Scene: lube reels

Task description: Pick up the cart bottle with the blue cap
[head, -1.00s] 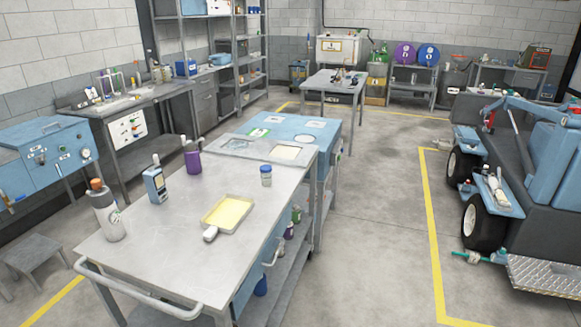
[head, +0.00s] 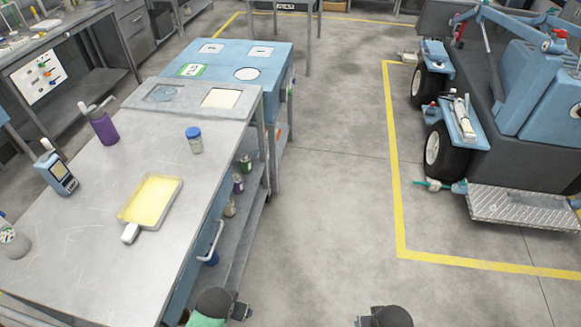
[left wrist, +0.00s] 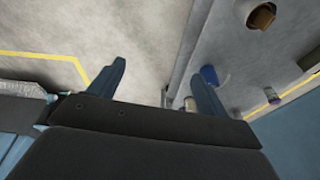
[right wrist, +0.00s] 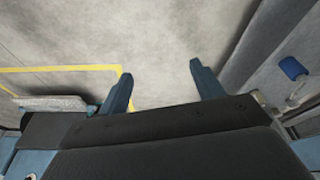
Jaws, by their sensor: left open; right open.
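A small clear jar-like bottle with a blue cap (head: 194,140) stands upright on the grey top of the cart (head: 95,235), right of the purple bottle. My left gripper (left wrist: 159,78) is open and empty; its arm shows at the bottom of the head view, beside the cart's right side. My right gripper (right wrist: 160,82) is open and empty over the floor, with its arm at the bottom of the head view, farther right. Both grippers are well apart from the blue-capped bottle.
On the cart top are a purple bottle (head: 103,124), a handheld meter (head: 58,175) and a yellow-filled tray (head: 161,193). Small bottles, including a green one (head: 245,163), stand on a lower shelf. A blue vehicle (head: 545,95) stands at right. Floor between is clear.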

